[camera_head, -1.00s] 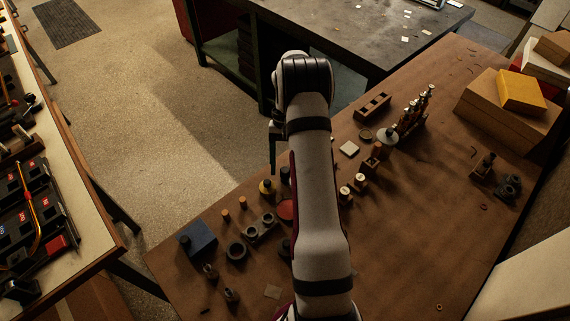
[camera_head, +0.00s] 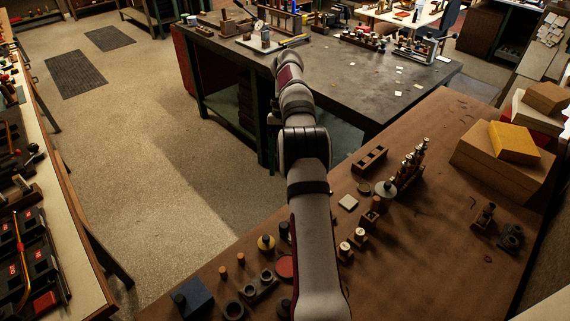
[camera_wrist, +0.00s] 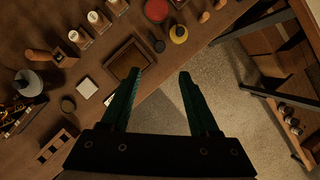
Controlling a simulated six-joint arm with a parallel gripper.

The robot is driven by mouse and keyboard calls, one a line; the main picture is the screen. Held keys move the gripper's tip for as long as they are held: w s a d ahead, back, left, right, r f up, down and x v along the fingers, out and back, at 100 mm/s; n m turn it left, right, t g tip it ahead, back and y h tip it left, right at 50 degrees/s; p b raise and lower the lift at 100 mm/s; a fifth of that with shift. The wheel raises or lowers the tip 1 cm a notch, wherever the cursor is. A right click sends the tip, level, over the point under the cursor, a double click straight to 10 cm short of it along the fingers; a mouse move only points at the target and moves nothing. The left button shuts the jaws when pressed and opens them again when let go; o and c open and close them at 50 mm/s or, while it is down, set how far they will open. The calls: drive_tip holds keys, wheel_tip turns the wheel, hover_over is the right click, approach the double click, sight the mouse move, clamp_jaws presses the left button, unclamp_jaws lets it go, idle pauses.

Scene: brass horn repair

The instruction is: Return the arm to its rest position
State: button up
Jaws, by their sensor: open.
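My arm (camera_head: 308,190) stretches from the bottom of the head view up across the brown workbench (camera_head: 420,240), its far link over the bench's left edge. My gripper (camera_wrist: 158,74) shows in the wrist view with two dark green fingers spread apart and nothing between them. It hangs above the bench edge, with a shallow brown tray (camera_wrist: 117,78) below the left finger and the bare floor (camera_wrist: 165,118) below the gap. In the head view the fingers cannot be made out clearly.
Small jars, blocks and a red disc (camera_head: 286,267) lie near my arm. Bottles in a rack (camera_head: 412,165) stand to its right. Cardboard boxes (camera_head: 500,165) fill the back right. A dark table (camera_head: 370,85) stands beyond. The floor (camera_head: 150,150) at left is clear.

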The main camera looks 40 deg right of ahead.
drive_tip(key=shift+r, duration=0.1)
idle(0.3)
drive_tip(key=s+a+r+n+t+h, duration=0.1)
drive_tip(key=s+a+r, duration=0.3)
drive_tip(key=a, duration=0.6)
drive_tip(key=s+a+r+n+h, duration=0.1)
drive_tip(key=s+a+r+n, duration=0.1)
drive_tip(key=a+r, duration=0.6)
drive_tip(key=s+a+f+t, duration=0.1)
drive_tip(key=s+a+f, duration=0.3)
drive_tip(key=s+a, duration=0.3)
drive_tip(key=s+a+f+t, duration=0.1)
drive_tip(key=s+a+f, duration=0.3)
drive_tip(key=s+a, duration=0.3)
drive_tip(key=s, duration=0.4)
drive_tip(key=shift+n, duration=0.3)
drive_tip(key=shift+s, duration=0.1)
